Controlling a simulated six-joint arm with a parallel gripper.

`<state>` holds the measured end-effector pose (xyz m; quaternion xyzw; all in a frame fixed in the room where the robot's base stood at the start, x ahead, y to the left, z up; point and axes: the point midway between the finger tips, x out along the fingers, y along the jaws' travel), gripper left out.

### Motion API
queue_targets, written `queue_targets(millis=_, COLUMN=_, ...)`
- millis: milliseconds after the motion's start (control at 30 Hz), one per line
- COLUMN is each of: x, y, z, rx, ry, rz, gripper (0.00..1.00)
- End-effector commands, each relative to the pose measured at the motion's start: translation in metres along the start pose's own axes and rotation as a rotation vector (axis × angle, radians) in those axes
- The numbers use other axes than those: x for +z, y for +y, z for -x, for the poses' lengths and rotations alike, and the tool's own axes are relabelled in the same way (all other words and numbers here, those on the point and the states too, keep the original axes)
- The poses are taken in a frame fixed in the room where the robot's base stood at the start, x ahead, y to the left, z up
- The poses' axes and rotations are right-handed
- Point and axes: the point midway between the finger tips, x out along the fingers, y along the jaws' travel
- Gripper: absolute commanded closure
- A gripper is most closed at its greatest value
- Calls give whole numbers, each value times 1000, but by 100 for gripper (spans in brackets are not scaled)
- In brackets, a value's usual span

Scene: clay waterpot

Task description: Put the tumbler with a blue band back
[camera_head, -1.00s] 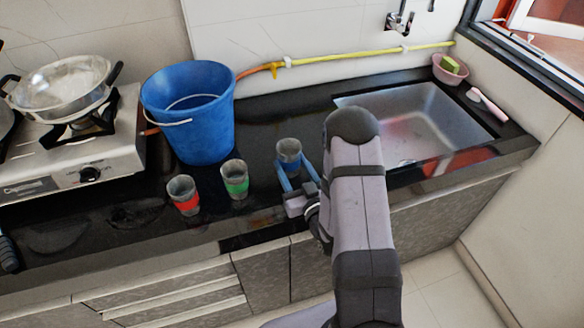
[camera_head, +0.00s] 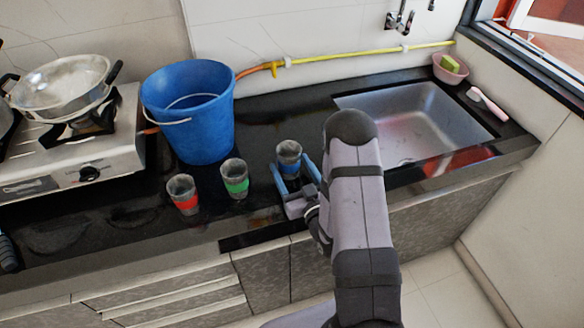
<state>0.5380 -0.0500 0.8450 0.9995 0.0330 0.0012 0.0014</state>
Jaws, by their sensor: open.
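The tumbler with a blue band (camera_head: 289,154) is a grey cup standing upright on the black counter, left of the sink. My gripper (camera_head: 290,164) is open at the near side of this tumbler, with one blue finger to its lower left and one to its right. The tumbler's lower part is close to the fingers, and I cannot tell whether they touch it. A tumbler with a green band (camera_head: 235,182) and a tumbler with a red band (camera_head: 184,198) stand upright to the left, in a slanting row with it.
A blue bucket (camera_head: 190,118) stands behind the tumblers. A stove (camera_head: 60,165) with a metal pan (camera_head: 62,85) is at the left. The sink (camera_head: 420,115) is at the right, with a pink bowl (camera_head: 450,72) beyond it. A yellow hose (camera_head: 340,57) runs along the wall.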

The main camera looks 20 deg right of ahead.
Motion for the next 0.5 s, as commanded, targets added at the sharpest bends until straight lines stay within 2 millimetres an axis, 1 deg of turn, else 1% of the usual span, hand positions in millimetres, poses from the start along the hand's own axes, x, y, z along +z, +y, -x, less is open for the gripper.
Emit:
queue_targets(millis=100, x=-5, y=0, z=0, rx=0, ry=0, rz=0, gripper=34)
queue_targets(millis=167, x=-2, y=1, z=5, rx=2, ry=-2, rz=-1, gripper=34)
queue_targets(millis=267, x=-1, y=1, z=17, rx=1, ry=-2, rz=0, gripper=34)
queue_targets(millis=500, x=0, y=1, z=52, rx=3, ry=-3, rz=-1, gripper=34)
